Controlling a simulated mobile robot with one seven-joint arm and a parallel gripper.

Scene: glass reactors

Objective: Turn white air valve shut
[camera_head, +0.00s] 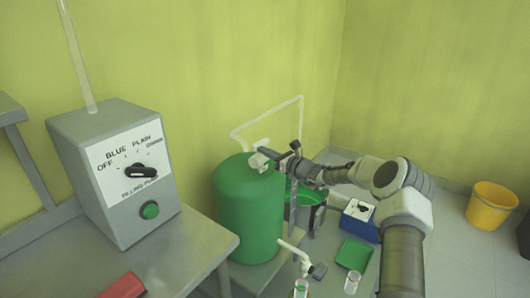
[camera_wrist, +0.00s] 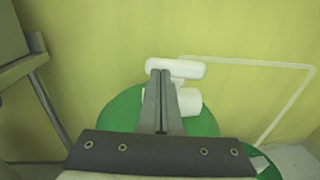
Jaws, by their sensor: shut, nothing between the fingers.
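The white air valve (camera_head: 259,160) sits on top of the green tank (camera_head: 247,215). In the wrist view the valve's white bar-shaped handle (camera_wrist: 176,68) lies across the picture, with a white body (camera_wrist: 188,101) below it. My gripper (camera_head: 272,153) is at the tank's top, beside the valve. In the wrist view my gripper (camera_wrist: 161,73) has its two fingers together, with nothing held between them. The fingertips overlap the left part of the handle in the picture. I cannot tell whether they touch it. The fingers hide part of the valve body.
A grey control box (camera_head: 115,175) with a black dial stands on a grey table (camera_head: 205,245) at left. A thin white pipe (camera_head: 268,115) rises behind the tank. A blue box (camera_head: 358,213), a green tray (camera_head: 355,252) and a yellow bucket (camera_head: 490,205) are to the right.

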